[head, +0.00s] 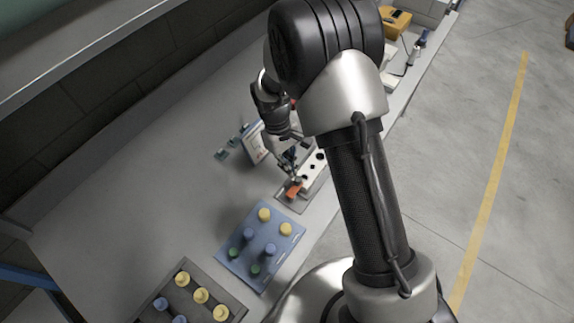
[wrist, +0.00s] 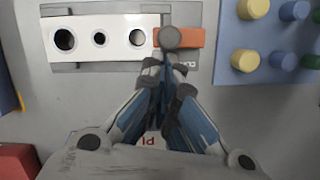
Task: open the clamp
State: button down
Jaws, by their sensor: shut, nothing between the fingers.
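The clamp fixture is a white block with round holes (wrist: 100,39) on a grey plate (wrist: 195,72), with an orange piece (wrist: 192,37) at the block's right end. A round grey knob (wrist: 171,38) sits over the orange piece's left end. I cannot tell which part is the clamp's moving part. My gripper (wrist: 165,62) is shut and empty, its tips just below the knob in the wrist view; contact is unclear. In the head view my gripper (head: 288,166) is above the orange piece (head: 293,189), beside the white block (head: 315,172), which my arm partly hides.
A blue board with yellow, blue and green pegs (head: 275,278) lies nearby on the bench. A grey tray with yellow and blue pegs (head: 237,309) is in front. A white box (head: 254,145) stands behind. A red block (wrist: 17,163) is in the wrist view's lower left.

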aim_at(309, 185)
jog(key=shift+d+m, duration=0.5)
jog(key=shift+m, duration=0.4)
jog(key=shift+s+d+m+y+p, duration=0.1)
jog(key=shift+d+m+y+p, duration=0.4)
jog(key=shift+m, duration=0.8)
jog(key=d+m, duration=0.1)
jog(key=m, duration=0.1)
jog(key=s+d+m+y, duration=0.1)
jog(key=m, duration=0.1)
jog(key=shift+d+g, duration=0.25)
jog(key=shift+g, duration=0.05)
jog(key=m, duration=0.2)
jog(key=s+d+m, duration=0.1)
jog(key=s+m+y+p, duration=0.1)
jog(key=m, duration=0.1)
jog(key=shift+s+d+m, duration=0.1)
jog(key=shift+d+m, duration=0.2)
jog(key=shift+d, duration=0.05)
jog(key=shift+s+d+m+t+y, duration=0.2)
jog(key=shift+s+m, duration=0.25)
jog(key=shift+m, duration=0.4)
jog(key=shift+s+d+m+t+y, duration=0.1)
jog(key=shift+s+m+t+y, duration=0.2)
jog(key=shift+m, duration=0.55)
jog(key=shift+s, duration=0.2)
